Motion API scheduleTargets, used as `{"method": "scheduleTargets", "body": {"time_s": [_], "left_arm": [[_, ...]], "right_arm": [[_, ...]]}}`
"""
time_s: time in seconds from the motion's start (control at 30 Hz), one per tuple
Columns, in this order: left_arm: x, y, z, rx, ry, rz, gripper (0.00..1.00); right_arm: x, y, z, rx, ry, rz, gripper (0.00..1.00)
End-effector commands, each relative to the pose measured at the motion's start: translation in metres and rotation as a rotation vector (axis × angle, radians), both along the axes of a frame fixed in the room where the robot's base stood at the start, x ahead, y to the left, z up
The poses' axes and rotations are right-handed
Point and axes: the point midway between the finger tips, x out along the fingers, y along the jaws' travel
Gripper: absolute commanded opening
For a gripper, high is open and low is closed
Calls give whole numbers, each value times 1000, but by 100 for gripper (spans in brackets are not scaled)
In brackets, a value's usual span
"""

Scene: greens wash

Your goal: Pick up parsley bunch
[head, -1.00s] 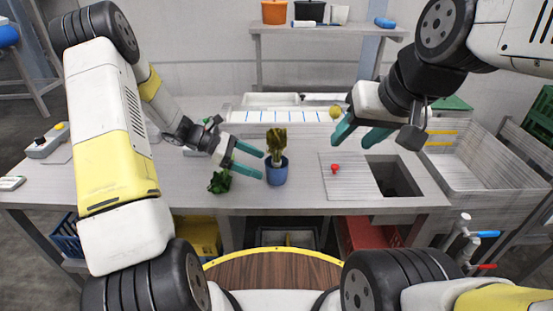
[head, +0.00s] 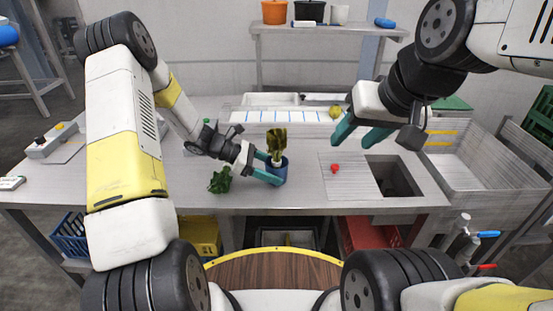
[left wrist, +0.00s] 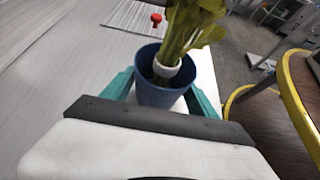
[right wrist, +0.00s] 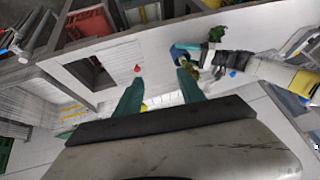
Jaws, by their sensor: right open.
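A leafy yellow-green bunch (head: 277,141) with a white band round its stems stands upright in a blue cup (head: 277,174) on the steel table. In the left wrist view the bunch (left wrist: 188,25) rises from the cup (left wrist: 162,92). My left gripper (head: 268,167) has one finger on each side of the cup, below the band; I cannot tell whether they press on it. A dark green leafy clump (head: 220,180) lies on the table left of the cup. I cannot tell for sure which one is parsley. My right gripper (head: 358,136) is open and empty above the table.
A small red object (head: 335,168) sits on the ribbed drainboard beside a dark sink opening (head: 398,180). A white tray (head: 250,116) and a yellow round item (head: 336,112) are at the back. A large basin (head: 470,170) is at right. The table's front edge is near the cup.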

Motion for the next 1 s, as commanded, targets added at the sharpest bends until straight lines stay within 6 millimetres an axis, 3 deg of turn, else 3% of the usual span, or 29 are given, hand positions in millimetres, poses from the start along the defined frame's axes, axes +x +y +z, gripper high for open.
{"method": "scheduleTargets", "body": {"time_s": [0.03, 0.1, 0.33, 0.5, 0.57, 0.77, 1.0], "left_arm": [[0, 0, 0, 0, 0, 0, 56], [0, 0, 0, 0, 0, 0, 42], [0, 0, 0, 0, 0, 0, 42], [0, 0, 0, 0, 0, 0, 42], [0, 0, 0, 0, 0, 0, 42], [0, 0, 0, 0, 0, 0, 42], [0, 0, 0, 0, 0, 0, 42]], "right_arm": [[0, 0, 0, 0, 0, 0, 47], [0, 0, 0, 0, 0, 0, 47], [0, 0, 0, 0, 0, 0, 47], [4, 1, 2, -33, 3, 38, 78], [9, 2, 3, -78, 6, 95, 79], [41, 15, 13, -349, 41, 488, 79], [93, 44, 16, -657, 85, 1143, 79]]}}
